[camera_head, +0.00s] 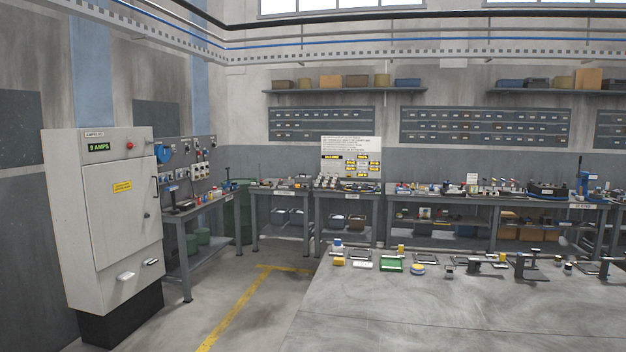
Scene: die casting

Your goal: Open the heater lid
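I cannot surely pick out a heater or its lid in this view. A tall pale grey cabinet (118,220) stands at the left on a dark base, with a "9 AMPS" display (99,147), a red button and a yellow label. Its front door (125,205) looks shut and has a dark handle on its right side. Small devices on the far benches are too small to identify. My gripper is not in view.
A large grey table (460,315) fills the lower right, with small tools and a green tray (391,265) along its far edge. Cluttered workbenches (348,198) line the back wall. A side bench (185,213) stands beside the cabinet. Floor with a yellow line (235,317) is free between.

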